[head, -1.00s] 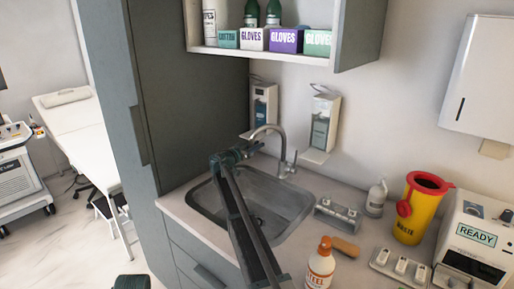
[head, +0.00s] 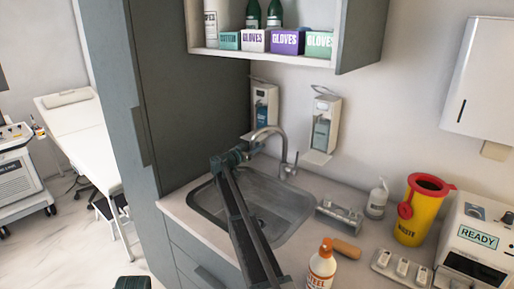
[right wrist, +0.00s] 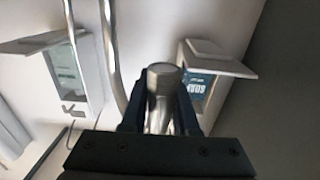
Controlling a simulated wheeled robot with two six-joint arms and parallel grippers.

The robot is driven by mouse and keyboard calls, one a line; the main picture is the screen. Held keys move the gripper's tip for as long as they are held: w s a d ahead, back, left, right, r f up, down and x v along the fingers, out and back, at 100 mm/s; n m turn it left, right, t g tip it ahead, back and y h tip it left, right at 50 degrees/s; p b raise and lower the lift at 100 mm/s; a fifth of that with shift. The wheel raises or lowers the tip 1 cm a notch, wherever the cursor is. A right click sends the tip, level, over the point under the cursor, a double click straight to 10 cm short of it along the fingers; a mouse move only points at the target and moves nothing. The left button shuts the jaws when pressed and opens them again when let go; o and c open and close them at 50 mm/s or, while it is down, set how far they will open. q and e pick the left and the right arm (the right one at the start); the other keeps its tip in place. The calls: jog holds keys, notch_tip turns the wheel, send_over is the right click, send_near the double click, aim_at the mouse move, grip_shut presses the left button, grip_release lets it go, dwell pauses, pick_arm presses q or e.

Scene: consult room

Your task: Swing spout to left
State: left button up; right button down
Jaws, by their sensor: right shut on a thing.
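The curved metal spout (head: 267,129) of the tap rises from the back right rim of the sink (head: 289,209) and arches to the left. My right gripper (head: 250,149) is at its outlet end, over the back left part of the basin. In the right wrist view, my right gripper (right wrist: 160,118) is shut on the spout's end (right wrist: 164,78), with one finger on either side. The tap's upright body and lever (head: 288,167) stand to the right of the gripper.
Two wall dispensers (head: 325,122) (head: 264,104) hang behind the tap. A tall grey cabinet (head: 190,95) stands close on the left.

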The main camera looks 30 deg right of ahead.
jog(key=shift+s+d, duration=0.15)
jog(key=shift+d, duration=0.1)
dwell(0.6)
jog(key=c, duration=0.7)
grip_release()
jog(key=shift+d, duration=0.1)
jog(key=shift+a, duration=0.2)
jog(key=v, duration=1.3)
jog(key=shift+a, duration=0.4)
